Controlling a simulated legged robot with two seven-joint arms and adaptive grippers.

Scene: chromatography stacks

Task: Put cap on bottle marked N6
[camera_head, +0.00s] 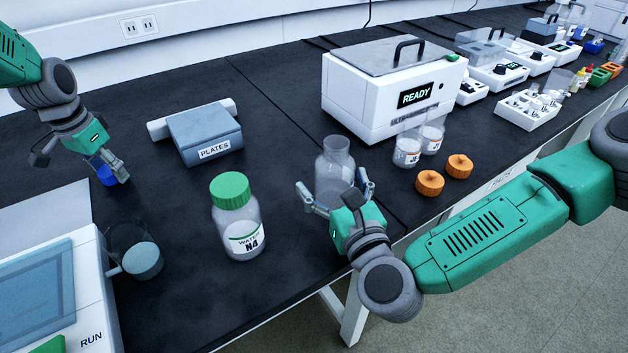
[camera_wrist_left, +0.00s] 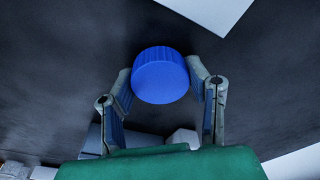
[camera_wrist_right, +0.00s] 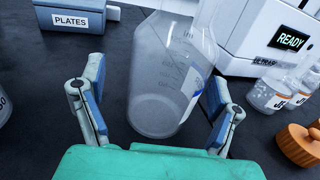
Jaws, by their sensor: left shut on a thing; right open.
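A blue ribbed cap (camera_head: 106,174) is held between the fingers of my left gripper (camera_head: 114,180), above the bench at the left. The left wrist view shows the cap (camera_wrist_left: 160,75) between both fingertips. An uncapped clear bottle (camera_head: 335,165) stands upright near the bench's front edge. My right gripper (camera_head: 333,190) is open, with a finger on either side of this bottle. In the right wrist view the bottle (camera_wrist_right: 165,85) is between the spread fingers, with visible gaps. Its label is seen edge-on and I cannot read its mark.
A green-capped bottle marked N4 (camera_head: 238,218) stands left of the clear bottle. A plates box (camera_head: 205,135) lies behind. A READY machine (camera_head: 385,90), small jars (camera_head: 407,150) and two orange caps (camera_head: 430,182) are to the right. A beaker (camera_head: 130,250) stands front left.

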